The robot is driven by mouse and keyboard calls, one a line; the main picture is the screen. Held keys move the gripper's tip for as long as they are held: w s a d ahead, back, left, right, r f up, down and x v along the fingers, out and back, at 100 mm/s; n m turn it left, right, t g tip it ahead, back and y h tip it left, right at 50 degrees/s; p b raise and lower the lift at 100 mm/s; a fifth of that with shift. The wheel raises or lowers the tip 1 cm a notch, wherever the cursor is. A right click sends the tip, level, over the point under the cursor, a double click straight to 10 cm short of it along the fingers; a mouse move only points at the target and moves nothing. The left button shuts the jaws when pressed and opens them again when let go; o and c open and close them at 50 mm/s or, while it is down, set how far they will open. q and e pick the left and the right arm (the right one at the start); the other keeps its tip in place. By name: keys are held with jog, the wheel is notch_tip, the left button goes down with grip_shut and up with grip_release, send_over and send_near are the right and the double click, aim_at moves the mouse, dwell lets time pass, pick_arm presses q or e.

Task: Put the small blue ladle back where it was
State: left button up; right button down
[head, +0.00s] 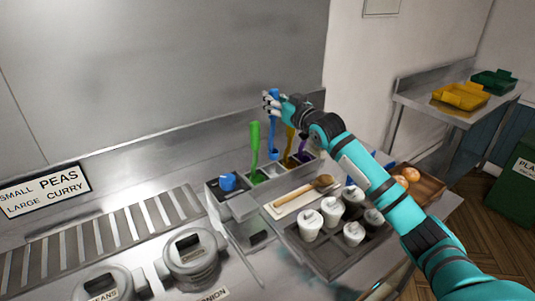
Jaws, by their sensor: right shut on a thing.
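My right gripper (269,102) is shut on the upper end of a blue ladle (274,138). The ladle hangs upright with its bowl down, between a green ladle (255,142) and a yellow ladle (290,140). Its lower end is at the metal holder (212,192) with several compartments. I cannot tell whether it rests on the bottom or hangs just above. A purple ladle (303,151) stands to the right of the yellow one, partly behind my arm. My left gripper is out of view.
A short blue item (228,181) sits in the holder's left part. A wooden spoon (322,183) lies on a pale tray in front. Several white lidded cups (310,224) stand in a dark rack close by. A metal back wall (180,70) rises behind the ladles.

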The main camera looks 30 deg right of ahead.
jog(key=f, duration=0.4)
jog(key=shift+s+p, duration=0.3)
jog(key=shift+p, duration=0.05)
notch_tip(320, 180, down, 3)
jog(key=shift+w+f+p, duration=0.1)
jog(key=shift+f+p, duration=0.05)
jog(key=shift+p, duration=0.15)
jog(key=shift+f, duration=0.5)
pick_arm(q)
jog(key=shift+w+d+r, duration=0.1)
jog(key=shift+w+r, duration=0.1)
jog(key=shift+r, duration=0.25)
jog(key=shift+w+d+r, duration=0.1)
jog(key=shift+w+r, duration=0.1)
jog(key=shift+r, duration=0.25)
pick_arm(e)
jog(key=c, duration=1.1)
grip_release()
jog(key=shift+f, duration=0.1)
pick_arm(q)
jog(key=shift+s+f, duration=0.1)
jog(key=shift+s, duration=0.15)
